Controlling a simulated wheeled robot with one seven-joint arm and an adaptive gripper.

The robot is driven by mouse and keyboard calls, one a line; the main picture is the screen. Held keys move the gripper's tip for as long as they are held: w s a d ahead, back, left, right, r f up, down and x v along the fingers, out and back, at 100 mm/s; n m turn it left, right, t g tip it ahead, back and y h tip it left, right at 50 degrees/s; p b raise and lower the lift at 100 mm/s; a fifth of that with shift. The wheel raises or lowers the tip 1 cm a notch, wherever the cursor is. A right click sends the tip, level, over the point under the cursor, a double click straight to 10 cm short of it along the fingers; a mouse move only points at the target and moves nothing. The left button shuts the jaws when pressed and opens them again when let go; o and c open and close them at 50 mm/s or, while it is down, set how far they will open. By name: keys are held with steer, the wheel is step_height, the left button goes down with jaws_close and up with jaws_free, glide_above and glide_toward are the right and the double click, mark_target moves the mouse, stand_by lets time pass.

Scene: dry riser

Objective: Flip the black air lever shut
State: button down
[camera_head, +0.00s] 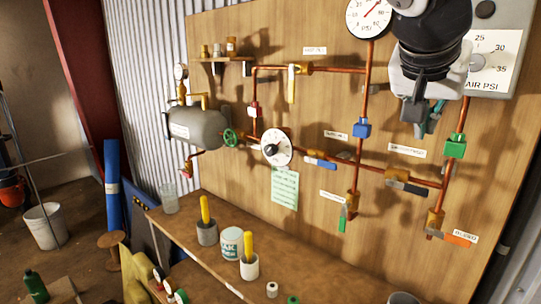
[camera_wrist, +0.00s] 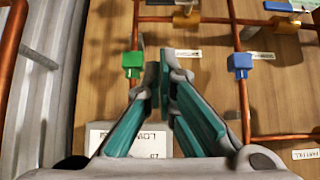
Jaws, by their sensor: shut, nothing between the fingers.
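The black air lever (camera_head: 414,188) is on a brass valve in the lower copper pipe at the right of the board in the head view. Its black-tipped handle points right, roughly along the pipe. A small white label (camera_head: 407,151) is above it; its text is too small to read. In the wrist view the brass valve (camera_wrist: 187,19) is at the top, with its handle partly cut off by the frame edge. My gripper (camera_head: 422,130) is shut and empty, above the lever in the head view and apart from it. Its closed fingers also show in the wrist view (camera_wrist: 164,72).
A green block (camera_head: 455,146) and a blue block (camera_head: 361,128) sit on pipes either side of my gripper. Nearby are blue (camera_head: 320,162), green (camera_head: 342,222) and orange (camera_head: 457,240) levers. A gauge box (camera_head: 496,62) is close right. The bench (camera_head: 225,262) holds pots and cans.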

glide_above(409, 186)
steer(key=s, duration=0.1)
step_height(409, 186, down, 8)
steer(key=r, duration=0.1)
steer(key=shift+s+d+f, duration=0.1)
steer(key=shift+d+f, duration=0.1)
steer(key=shift+f, duration=0.8)
steer(key=shift+s+d+f, duration=0.1)
steer(key=shift+d+f, duration=0.1)
steer(key=shift+f, duration=0.75)
steer(key=shift+w+f, duration=0.1)
steer(key=shift+f, duration=0.05)
